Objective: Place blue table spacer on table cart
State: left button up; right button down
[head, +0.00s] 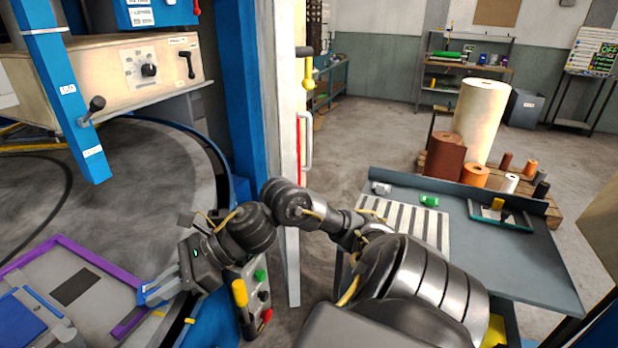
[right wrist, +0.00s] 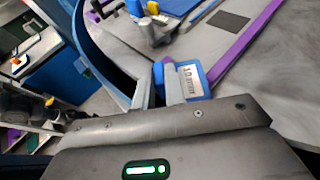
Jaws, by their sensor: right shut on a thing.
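I cannot tell whether the spacer touches that table. The fingers (right wrist: 158,82) hide part of the spacer. The table cart (head: 500,262) is a grey-blue topped cart at the right of the head view. My left gripper is not in view.
The cart carries a striped mat (head: 403,224), a green item (head: 429,200) and a dark tray (head: 500,215). Its front right top is bare. A blue post (head: 250,110), a pale door edge (head: 288,150) and a control box (head: 262,295) stand between machine and cart.

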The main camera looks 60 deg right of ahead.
aim_at(507, 256)
jog(key=k, duration=0.35)
jog(key=z, duration=1.3)
jog(key=i, duration=0.5)
jog(key=z, duration=0.95)
